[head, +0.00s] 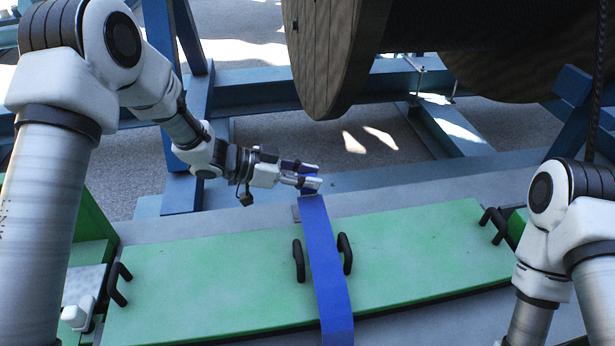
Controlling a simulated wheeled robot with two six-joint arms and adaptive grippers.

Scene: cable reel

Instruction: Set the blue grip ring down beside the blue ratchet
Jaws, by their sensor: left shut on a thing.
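My left gripper (314,176) reaches in from the left and is shut on a small blue piece, which appears to be the blue grip ring (311,187). The fingers hide most of it. It is at the upper end of a wide blue strap (322,255); whether it touches the strap or is joined to it cannot be told. I cannot make out the blue ratchet as a separate thing. My right arm is at the right edge, but its gripper is out of view.
The strap crosses a green panel (200,275) between two black handles (299,260), (345,254). A large wooden cable reel (335,50) stands behind, on a blue steel frame (255,90). The grey ledge (420,190) right of the gripper is clear.

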